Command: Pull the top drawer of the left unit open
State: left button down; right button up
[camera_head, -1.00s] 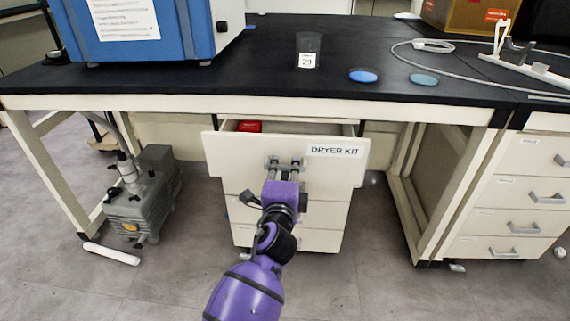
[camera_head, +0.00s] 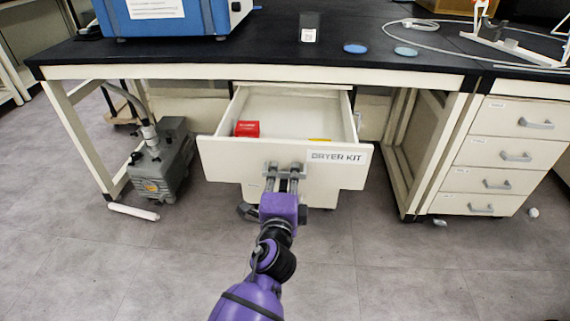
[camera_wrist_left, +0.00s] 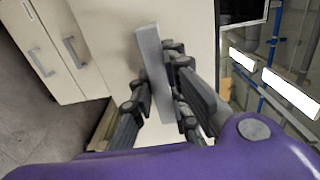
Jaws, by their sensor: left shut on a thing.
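The top drawer (camera_head: 228,155) of the left unit is pulled well out from under the bench, its inside showing. Its white front carries a "DRYER KIT" label (camera_head: 336,157). My left gripper (camera_head: 283,175) is shut on the drawer's grey handle, left of the label. In the left wrist view the handle (camera_wrist_left: 153,70) runs between the fingers (camera_wrist_left: 160,98). A red box (camera_head: 247,129) lies at the left inside the drawer, and a small yellow thing (camera_head: 320,139) shows just behind the front. The lower drawers are mostly hidden. My right gripper is not in view.
A grey pump (camera_head: 160,160) stands on the floor at left, a white tube (camera_head: 134,212) before it. A second drawer unit (camera_head: 505,150) stands at right. Floor ahead is clear.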

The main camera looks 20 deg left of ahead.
pick_arm(q)
jog(key=shift+v, duration=1.75)
jog(key=c, duration=1.7)
grip_release()
